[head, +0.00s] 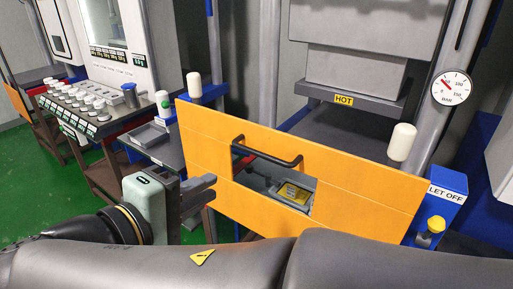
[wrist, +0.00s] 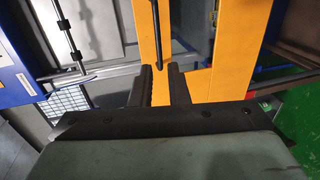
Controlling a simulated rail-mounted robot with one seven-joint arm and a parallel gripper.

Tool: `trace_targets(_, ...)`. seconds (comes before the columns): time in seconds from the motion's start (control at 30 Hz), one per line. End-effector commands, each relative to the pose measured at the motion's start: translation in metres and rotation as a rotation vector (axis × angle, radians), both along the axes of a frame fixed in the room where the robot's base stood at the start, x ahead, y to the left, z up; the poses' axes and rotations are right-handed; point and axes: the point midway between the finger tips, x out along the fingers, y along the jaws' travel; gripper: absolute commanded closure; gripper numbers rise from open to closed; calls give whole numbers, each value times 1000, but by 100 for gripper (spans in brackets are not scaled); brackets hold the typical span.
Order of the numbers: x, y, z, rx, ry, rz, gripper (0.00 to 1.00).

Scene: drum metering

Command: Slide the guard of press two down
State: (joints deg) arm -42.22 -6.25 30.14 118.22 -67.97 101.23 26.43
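The orange guard (head: 355,170) stands across the front of a press in the head view. A black bar handle (head: 268,155) is fixed to it above a cut-out. In the wrist view, the guard (wrist: 197,88) fills the middle and the handle (wrist: 159,40) is ahead of my fingertips, roughly in line with the gap. My gripper (head: 213,188) is at the left part of the guard, left of and lower than the handle. Its two fingers (wrist: 162,68) are apart with nothing between them. Whether a finger touches the guard I cannot tell. No press number is readable.
Behind the guard is the press with a HOT label (head: 344,99), two white-capped posts (head: 402,142) and a pressure gauge (head: 451,88). A blue LET OFF box (head: 438,203) with a yellow knob (head: 435,226) stands right.

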Motion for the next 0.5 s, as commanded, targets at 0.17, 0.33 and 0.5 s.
trace_targets(0.17, 14, -10, 1, -2, -16, 2, 85)
trace_targets(0.33, 42, -31, -6, -4, -12, 1, 85)
trace_targets(0.5, 72, -54, -15, -4, -9, 1, 85)
